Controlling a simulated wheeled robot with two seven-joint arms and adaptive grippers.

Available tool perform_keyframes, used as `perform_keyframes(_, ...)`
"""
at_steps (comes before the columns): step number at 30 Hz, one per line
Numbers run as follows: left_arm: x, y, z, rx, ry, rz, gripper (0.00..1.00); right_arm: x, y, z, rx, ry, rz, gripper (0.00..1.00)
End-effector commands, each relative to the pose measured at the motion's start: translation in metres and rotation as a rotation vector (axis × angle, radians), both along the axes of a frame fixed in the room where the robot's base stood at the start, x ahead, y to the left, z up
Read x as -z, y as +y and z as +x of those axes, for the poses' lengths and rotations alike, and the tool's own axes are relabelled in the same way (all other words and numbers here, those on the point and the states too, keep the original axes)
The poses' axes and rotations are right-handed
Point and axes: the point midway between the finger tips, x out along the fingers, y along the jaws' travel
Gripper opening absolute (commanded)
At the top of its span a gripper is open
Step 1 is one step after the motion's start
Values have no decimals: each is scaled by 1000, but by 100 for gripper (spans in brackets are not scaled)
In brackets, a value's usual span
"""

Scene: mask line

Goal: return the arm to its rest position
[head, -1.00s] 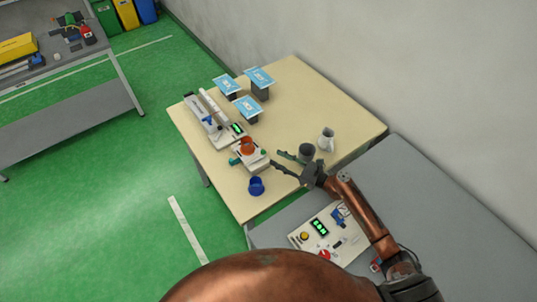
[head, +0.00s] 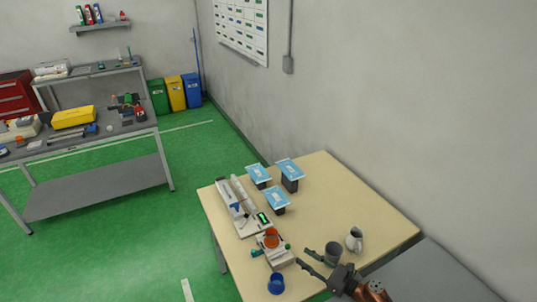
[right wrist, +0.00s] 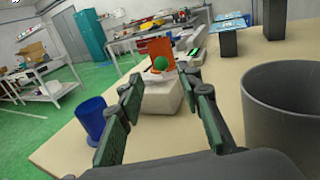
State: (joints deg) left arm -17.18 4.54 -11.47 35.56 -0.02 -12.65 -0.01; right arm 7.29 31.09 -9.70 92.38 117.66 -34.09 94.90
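My right gripper (head: 303,257) is over the near part of the beige table (head: 350,205), beside a dark grey cup (head: 333,254). In the right wrist view its two green-padded fingers (right wrist: 162,85) are spread apart with nothing between them. The grey cup stands to the right of the fingers there (right wrist: 285,120), with a gap. A blue cup (head: 276,284) stands to their left. A white device with an orange part and a green ball (right wrist: 160,97) is beyond the fingertips. My right arm runs out of the bottom of the head view. My left gripper is not in view.
A white jug (head: 354,240) stands behind the grey cup. Farther back on the table are a device with a white roll (head: 238,204) and three blue-topped stands (head: 275,201). A wall borders the right side; a grey surface (head: 430,275) adjoins the table. Green floor lies left.

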Motion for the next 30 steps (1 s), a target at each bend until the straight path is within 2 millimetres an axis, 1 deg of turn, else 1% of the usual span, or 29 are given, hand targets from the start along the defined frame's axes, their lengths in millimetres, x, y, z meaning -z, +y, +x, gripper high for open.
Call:
perform_keyframes(1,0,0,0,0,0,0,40,-1,8,8,-1,-1,0,33)
perform_keyframes(9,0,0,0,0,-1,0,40,-1,43,43,0,-1,0,33)
perform_keyframes(15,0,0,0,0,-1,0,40,0,62,61,0,0,0,33)
perform_keyframes(18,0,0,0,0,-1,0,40,0,67,66,1,1,-1,33)
perform_keyframes(21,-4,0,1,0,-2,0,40,-1,65,64,17,1,-1,33)
perform_keyframes(30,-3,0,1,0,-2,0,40,0,65,64,21,1,-1,33)
